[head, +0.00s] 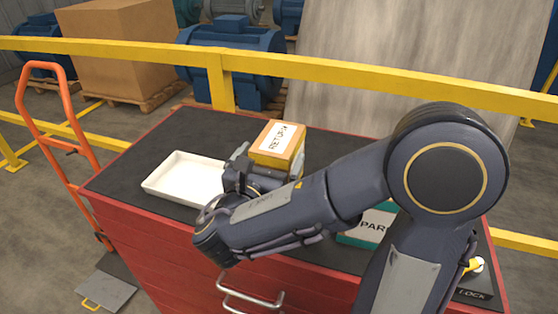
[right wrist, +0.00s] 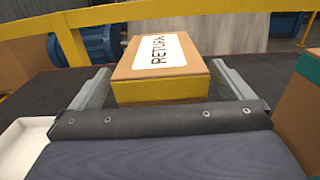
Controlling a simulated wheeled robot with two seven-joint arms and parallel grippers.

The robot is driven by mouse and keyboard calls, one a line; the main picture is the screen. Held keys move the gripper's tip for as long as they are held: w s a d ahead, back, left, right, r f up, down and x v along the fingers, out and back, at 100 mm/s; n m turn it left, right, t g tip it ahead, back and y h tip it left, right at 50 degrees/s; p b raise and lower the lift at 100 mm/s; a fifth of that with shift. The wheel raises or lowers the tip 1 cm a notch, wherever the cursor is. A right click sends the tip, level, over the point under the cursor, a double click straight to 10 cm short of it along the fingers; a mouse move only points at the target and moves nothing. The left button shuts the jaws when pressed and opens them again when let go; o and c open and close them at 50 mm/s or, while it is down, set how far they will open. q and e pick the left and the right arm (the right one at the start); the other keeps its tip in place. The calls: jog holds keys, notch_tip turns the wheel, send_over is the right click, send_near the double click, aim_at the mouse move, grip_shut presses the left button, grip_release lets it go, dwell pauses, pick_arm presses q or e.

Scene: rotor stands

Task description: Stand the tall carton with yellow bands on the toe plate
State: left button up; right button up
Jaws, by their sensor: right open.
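The carton with yellow bands (head: 279,139) stands on the dark top of the red cabinet, with a white RETURN label on top. It also shows in the right wrist view (right wrist: 163,62). My right gripper (head: 268,160) is open, one finger on each side of the carton's near part; in the right wrist view (right wrist: 160,82) small gaps seem to show beside it. The grey toe plate (head: 110,284) lies at floor level at the lower left, at the foot of the orange hand truck (head: 63,150). My left gripper is out of view.
A white tray (head: 172,190) sits left of the carton. A green-banded carton labelled PAR (head: 372,225) is partly hidden behind my right arm. A padlock with a LOCK tag (head: 474,294) lies at the right corner. A yellow rail (head: 330,72) runs behind the cabinet.

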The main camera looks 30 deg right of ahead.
aim_at(276, 146)
jog(key=x, duration=0.4)
jog(key=shift+d+f+p, duration=0.1)
jog(key=shift+p, duration=0.3)
jog(key=c, duration=2)
jog(key=shift+c, duration=0.2)
